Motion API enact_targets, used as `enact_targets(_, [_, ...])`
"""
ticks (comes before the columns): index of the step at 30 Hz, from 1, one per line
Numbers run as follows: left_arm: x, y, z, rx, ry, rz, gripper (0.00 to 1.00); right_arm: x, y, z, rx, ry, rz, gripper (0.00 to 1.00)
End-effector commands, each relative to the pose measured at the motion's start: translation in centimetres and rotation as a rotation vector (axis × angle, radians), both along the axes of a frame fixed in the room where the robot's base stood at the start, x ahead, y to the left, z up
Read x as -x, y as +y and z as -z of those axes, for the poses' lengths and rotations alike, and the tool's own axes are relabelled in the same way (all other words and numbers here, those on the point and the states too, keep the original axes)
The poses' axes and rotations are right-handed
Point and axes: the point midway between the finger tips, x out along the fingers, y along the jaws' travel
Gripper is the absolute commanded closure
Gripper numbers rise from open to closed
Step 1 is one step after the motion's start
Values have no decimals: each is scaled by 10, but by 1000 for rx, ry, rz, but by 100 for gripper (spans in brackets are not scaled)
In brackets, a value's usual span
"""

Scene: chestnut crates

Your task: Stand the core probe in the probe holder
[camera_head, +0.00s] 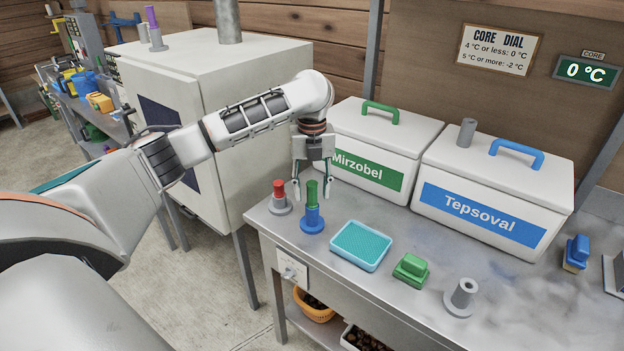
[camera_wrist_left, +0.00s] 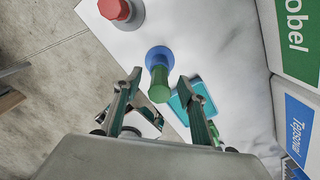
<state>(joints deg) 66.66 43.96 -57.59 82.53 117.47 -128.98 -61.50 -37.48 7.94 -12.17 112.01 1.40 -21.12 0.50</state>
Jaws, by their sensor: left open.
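A green upright peg (camera_head: 312,188), which looks like the core probe's handle, stands on a round blue base (camera_head: 312,221) near the bench's left end. My left gripper (camera_head: 312,196) points down over it, open, with a finger to each side and no contact visible. In the left wrist view the green peg (camera_wrist_left: 160,90) shows between the open fingers (camera_wrist_left: 159,78), above its blue base (camera_wrist_left: 157,56). A grey round stand with a hole in its top (camera_head: 462,297), which looks like an empty probe holder, is at the bench's front right. My right gripper is not in view.
A red knob on a grey base (camera_head: 279,197) stands close left of the peg. A teal-lined tray (camera_head: 343,265) and green block (camera_head: 411,270) lie towards the stand. Lidded crates Mirzobel (camera_head: 408,172) and Tepsoval (camera_head: 440,218) stand behind; a grey cylinder (camera_head: 466,132) rises at Tepsoval's lid.

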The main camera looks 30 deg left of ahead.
Motion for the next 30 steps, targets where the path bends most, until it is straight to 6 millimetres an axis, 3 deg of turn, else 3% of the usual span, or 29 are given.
enact_targets(6, [0, 0, 23, -1, 1, -1, 59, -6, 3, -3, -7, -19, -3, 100])
enact_targets(17, [0, 0, 27, 0, -1, -1, 59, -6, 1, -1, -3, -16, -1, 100])
enact_targets(22, [0, 0, 27, -1, -1, -1, 100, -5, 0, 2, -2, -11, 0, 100])
enact_targets(24, [0, 0, 27, -1, -1, -1, 100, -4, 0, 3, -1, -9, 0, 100])
enact_targets(25, [0, 0, 27, 0, -1, -1, 82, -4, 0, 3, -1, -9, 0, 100])
enact_targets(27, [0, 0, 27, -1, -1, -1, 100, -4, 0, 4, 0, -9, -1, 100])
enact_targets(30, [0, 0, 27, -1, -1, -1, 100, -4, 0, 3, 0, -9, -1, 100])
